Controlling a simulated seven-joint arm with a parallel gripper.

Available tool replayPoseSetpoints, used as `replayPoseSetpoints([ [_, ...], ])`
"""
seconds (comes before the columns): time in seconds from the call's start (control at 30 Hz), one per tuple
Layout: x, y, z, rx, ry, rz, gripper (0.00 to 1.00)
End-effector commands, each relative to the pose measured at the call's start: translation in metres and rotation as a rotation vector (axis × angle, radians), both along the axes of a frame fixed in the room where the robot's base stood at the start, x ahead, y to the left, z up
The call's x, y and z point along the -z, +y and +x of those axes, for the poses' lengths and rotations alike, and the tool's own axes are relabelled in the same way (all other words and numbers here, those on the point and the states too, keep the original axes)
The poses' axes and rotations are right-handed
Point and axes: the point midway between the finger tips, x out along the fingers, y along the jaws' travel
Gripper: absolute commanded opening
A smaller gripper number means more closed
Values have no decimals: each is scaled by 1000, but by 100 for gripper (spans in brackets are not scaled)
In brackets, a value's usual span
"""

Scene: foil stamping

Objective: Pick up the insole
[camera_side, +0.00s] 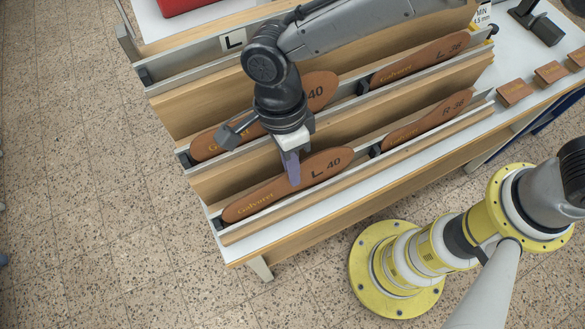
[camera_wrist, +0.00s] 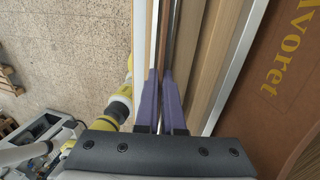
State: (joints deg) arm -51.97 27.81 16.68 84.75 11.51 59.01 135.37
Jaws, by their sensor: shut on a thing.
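The insole (camera_side: 263,196) marked "L 40" is brown with gold lettering. It stands on its long edge in the front slot of the wooden rack in the side view. My gripper (camera_side: 293,172) points down over its middle, with the purple fingers at the insole's upper edge. In the wrist view my purple gripper fingers (camera_wrist: 161,100) are close together, shut on the thin brown edge of the insole (camera_wrist: 168,45). The insole is still in its slot as far as I can see. The far finger is hidden in the side view.
Wooden dividers (camera_side: 400,105) separate the rows. Small brown pieces (camera_side: 514,92) lie on the table at right.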

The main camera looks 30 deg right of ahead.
Motion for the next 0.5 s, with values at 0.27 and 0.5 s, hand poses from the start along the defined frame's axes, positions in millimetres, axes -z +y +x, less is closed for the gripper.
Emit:
replayPoseSetpoints([
  [0.27,-32,0,0,-1,-2,3,0],
  [0.5,-80,-35,-23,0,-3,4,0],
])
